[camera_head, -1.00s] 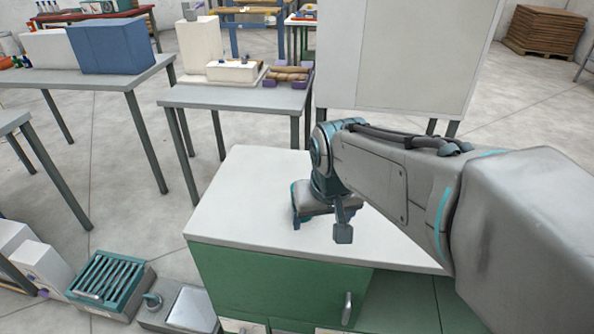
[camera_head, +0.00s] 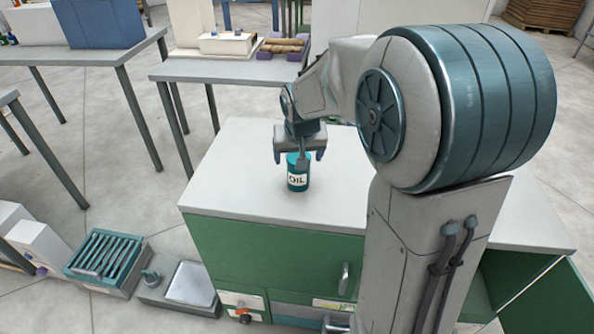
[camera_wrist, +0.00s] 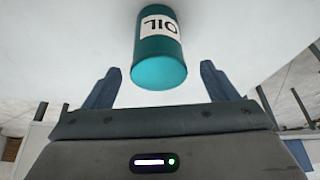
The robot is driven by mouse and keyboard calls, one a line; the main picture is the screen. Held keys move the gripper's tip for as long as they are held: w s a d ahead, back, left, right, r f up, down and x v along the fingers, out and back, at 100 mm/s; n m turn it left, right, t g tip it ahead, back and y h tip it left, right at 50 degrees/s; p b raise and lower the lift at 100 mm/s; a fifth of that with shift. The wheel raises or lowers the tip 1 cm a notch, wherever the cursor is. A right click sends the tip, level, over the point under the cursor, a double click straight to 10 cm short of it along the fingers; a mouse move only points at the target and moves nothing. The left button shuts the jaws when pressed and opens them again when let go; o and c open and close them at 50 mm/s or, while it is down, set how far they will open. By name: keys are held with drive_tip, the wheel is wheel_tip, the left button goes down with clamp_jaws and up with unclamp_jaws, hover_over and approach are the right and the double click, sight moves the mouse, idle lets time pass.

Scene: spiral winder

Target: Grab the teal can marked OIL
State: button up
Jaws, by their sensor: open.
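The teal can marked OIL (camera_head: 298,181) stands upright on the white top of the green cabinet (camera_head: 240,190). In the wrist view the can (camera_wrist: 160,62) shows between and beyond the two fingers, its label upside down. My gripper (camera_head: 299,158) is above the can, pointing down. In the wrist view my gripper (camera_wrist: 158,88) is open, with a finger on either side of the can's line and nothing held. The fingers look apart from the can. The can's upper part is partly hidden by my gripper in the head view.
A grey table (camera_head: 215,70) with a white box and brown rolls stands behind the cabinet. A teal slotted tray (camera_head: 103,257) and a scale-like device (camera_head: 188,286) are at lower left. The cabinet top around the can is mostly clear.

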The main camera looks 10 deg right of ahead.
drive_tip(key=shift+x, duration=2.75)
drive_tip(key=shift+s, duration=0.15)
drive_tip(key=c, duration=1.2)
drive_tip(key=shift+c, duration=0.2)
